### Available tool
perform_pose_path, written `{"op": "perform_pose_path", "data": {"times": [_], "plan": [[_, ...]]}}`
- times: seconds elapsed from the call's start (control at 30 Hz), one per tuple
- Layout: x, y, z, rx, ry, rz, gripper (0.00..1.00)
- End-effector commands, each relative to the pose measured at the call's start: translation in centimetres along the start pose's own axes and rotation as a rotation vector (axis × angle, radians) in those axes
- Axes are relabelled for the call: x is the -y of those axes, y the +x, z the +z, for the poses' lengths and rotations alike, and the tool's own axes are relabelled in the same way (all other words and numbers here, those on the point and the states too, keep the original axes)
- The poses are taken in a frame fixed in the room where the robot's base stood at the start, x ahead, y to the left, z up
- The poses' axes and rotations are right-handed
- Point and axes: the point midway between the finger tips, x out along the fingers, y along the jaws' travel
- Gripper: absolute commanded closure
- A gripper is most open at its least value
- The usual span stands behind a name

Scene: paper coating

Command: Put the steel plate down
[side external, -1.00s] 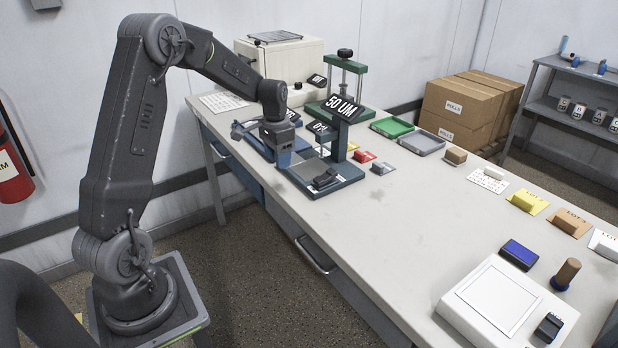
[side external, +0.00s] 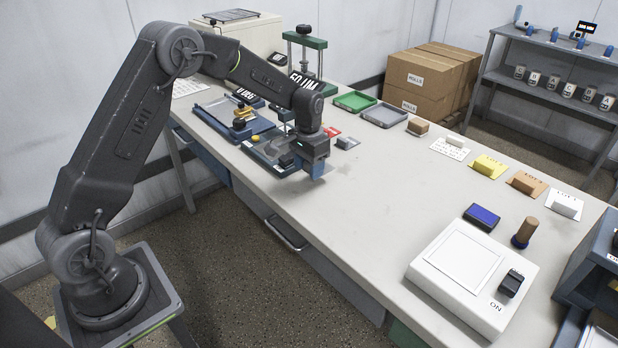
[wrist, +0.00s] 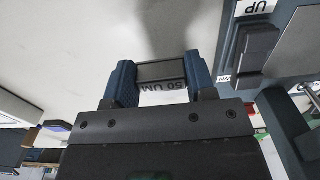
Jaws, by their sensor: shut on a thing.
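My gripper (side external: 318,170) is over the near part of the bench, just right of the blue thickness gauge (side external: 262,150). In the wrist view its blue fingers (wrist: 160,82) are shut on the steel plate (wrist: 161,71), a dark grey block with a pale edge. A "50 UM" marking shows between the fingers just below the plate. In the side view the plate is hidden by the fingers. The wrist view shows bare bench top around the plate, with the gauge's base and "UP" switch (wrist: 258,47) to the right. The height above the bench is hard to tell.
Bare bench top (side external: 375,210) lies right of my gripper. Farther right stand a white balance-like device (side external: 475,275), a blue pad (side external: 482,216) and a brown-handled stamp (side external: 524,233). Colored cards with blocks line the far side. Green (side external: 354,101) and grey (side external: 384,115) trays are behind.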

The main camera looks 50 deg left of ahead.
Motion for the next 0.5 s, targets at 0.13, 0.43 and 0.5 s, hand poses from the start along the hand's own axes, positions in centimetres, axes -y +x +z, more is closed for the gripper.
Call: {"op": "perform_pose_path", "data": {"times": [0.13, 0.43, 0.5], "plan": [[-0.1, 1.3, 0.0, 0.002, 0.0, 0.001, 0.79], [0.0, 4.0, 0.0, -0.001, 0.0, 0.0, 0.79], [0.0, 4.0, 0.0, -0.001, 0.0, 0.0, 0.79]]}}
